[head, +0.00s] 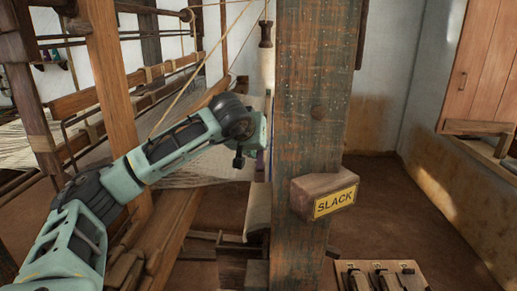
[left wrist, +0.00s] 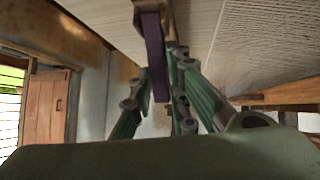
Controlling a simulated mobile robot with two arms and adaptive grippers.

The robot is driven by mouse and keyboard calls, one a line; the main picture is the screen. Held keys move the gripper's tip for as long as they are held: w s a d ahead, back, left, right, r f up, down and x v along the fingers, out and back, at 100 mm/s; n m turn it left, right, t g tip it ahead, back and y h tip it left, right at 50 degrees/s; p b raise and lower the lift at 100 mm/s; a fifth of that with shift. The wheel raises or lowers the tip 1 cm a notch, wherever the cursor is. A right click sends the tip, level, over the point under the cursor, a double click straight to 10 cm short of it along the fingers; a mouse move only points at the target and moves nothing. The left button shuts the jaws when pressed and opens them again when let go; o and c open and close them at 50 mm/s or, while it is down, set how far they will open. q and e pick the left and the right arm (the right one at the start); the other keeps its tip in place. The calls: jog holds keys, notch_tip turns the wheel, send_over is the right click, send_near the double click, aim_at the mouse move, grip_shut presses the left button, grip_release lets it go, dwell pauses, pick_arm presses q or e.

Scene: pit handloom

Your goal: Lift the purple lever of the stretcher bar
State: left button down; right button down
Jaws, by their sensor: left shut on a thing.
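The purple lever (left wrist: 155,58) shows in the left wrist view as a narrow upright strip under a brown wooden end piece. My left gripper (left wrist: 163,82) is around it, its green fingers shut on the lever. In the head view my left arm reaches in from the left to the big wooden post, and its wrist (head: 250,130) is at the post's left edge. The post hides the fingers and most or all of the lever there. The stretcher bar cannot be made out clearly. My right gripper is not in view.
The thick wooden post (head: 315,130) stands close in front, with a wooden block bearing a SLACK sign (head: 335,202). Pale cloth and warp (head: 200,170) lie behind my arm. A board with tools (head: 380,275) is at the lower right. Floor beyond the post looks clear.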

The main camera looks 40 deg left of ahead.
pick_arm(q)
jog(key=c, duration=1.7)
grip_release()
jog(key=v, duration=1.2)
jog(key=shift+c, duration=0.5)
